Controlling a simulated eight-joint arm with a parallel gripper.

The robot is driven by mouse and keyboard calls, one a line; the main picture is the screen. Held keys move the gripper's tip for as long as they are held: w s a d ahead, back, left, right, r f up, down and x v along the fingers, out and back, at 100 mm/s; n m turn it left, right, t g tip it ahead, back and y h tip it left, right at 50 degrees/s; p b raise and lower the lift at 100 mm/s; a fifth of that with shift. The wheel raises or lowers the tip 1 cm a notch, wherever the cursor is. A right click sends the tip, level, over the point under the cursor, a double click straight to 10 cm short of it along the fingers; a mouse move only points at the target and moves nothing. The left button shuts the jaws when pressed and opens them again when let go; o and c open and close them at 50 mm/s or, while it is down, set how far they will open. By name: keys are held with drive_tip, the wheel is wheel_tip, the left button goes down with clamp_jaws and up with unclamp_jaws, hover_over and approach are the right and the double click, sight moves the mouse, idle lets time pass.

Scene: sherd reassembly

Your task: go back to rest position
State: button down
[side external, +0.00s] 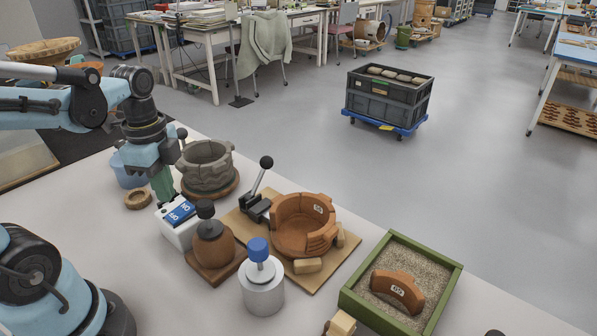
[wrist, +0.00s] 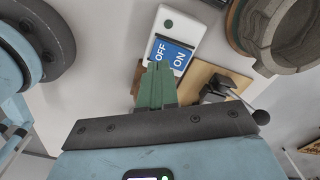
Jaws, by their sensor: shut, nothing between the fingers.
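My gripper (side external: 162,188) points down above the left part of the work table, with its green fingers together and nothing between them. In the wrist view the shut fingers (wrist: 156,84) show in front of a white box with a blue OFF/ON switch (wrist: 168,50). The same switch box (side external: 178,222) stands just below and to the right of the fingers in the side view. The fingertips overlap its top edge there; I cannot tell whether they touch it.
A grey stone-like pot (side external: 206,168) stands right behind the gripper. A clamp lever (side external: 260,185) rises beside a reddish sherd bowl (side external: 301,222) on a board. A green sand tray (side external: 360,305) holds a labelled sherd (side external: 397,290). A brown jar (side external: 213,245) and metal canister (side external: 262,290) stand in front.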

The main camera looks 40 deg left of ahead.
sight(173, 216)
drive_tip(key=shift+r, duration=0.85)
drive_tip(key=shift+f, duration=2.95)
drive_tip(key=shift+r, duration=1.2)
wheel_tip(173, 216, up, 7)
drive_tip(key=w, duration=0.2)
drive_tip(key=shift+w+d+m, duration=0.3)
drive_tip(key=shift+w+d, duration=0.1)
drive_tip(key=shift+d, duration=0.05)
